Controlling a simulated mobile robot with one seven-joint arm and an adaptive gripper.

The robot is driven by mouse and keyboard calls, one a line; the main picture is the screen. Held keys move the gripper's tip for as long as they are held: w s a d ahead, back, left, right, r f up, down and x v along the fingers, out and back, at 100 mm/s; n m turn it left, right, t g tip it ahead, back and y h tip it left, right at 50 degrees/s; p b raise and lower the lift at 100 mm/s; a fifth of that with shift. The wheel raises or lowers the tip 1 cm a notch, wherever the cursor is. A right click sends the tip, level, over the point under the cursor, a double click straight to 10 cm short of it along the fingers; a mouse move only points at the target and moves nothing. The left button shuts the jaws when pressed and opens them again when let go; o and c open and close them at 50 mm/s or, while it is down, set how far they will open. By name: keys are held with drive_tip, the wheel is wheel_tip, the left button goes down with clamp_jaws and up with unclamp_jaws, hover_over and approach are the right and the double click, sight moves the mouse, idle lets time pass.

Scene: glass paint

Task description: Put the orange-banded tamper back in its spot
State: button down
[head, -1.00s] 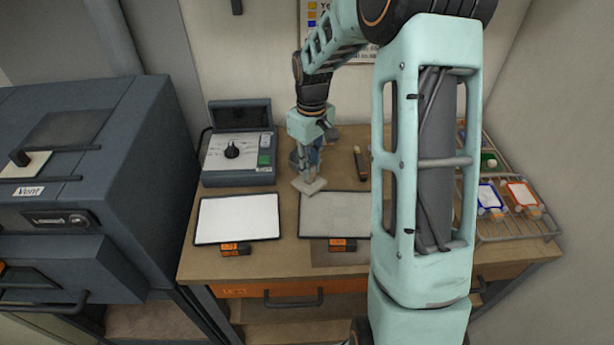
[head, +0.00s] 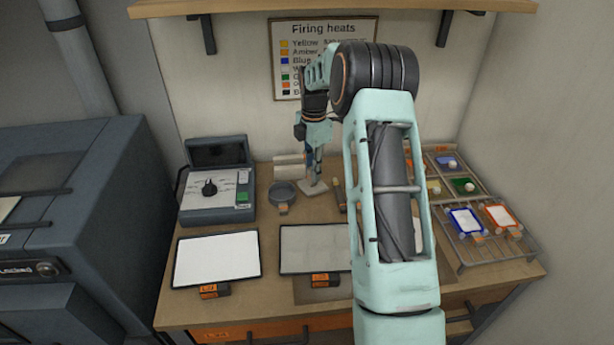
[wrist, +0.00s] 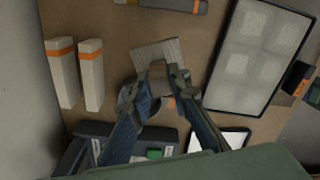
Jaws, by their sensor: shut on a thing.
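My gripper (wrist: 165,80) points down over the back of the bench and is shut on the handle of the tamper. In the wrist view the tamper's pale, square base (wrist: 155,50) shows just beyond the fingertips. In the head view the base (head: 313,187) is below my gripper (head: 314,170), behind the grey panel and right of the round dish. I cannot tell whether the base touches the bench. The tamper's orange band cannot be made out; the fingers hide much of the handle.
Two pale orange-banded blocks (head: 290,160) lie behind the round dish (head: 283,193). A dark orange-banded tool (wrist: 165,5) lies near the tamper. A control box (head: 215,190) stands left. White (head: 217,258) and grey (head: 312,248) panels lie in front; a wire rack (head: 500,250) stands right.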

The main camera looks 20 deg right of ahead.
drive_tip(key=shift+w+d+f+n, duration=0.1)
drive_tip(key=shift+w+d+n, duration=0.3)
drive_tip(key=shift+n, duration=0.3)
drive_tip(key=shift+f+b, duration=1.5)
drive_tip(key=shift+f, duration=0.85)
drive_tip(key=shift+f+b, duration=0.3)
drive_tip(key=shift+f, duration=0.3)
drive_tip(key=c, duration=1.7)
unclamp_jaws()
drive_tip(key=shift+c, duration=0.2)
drive_tip(key=shift+r, duration=0.1)
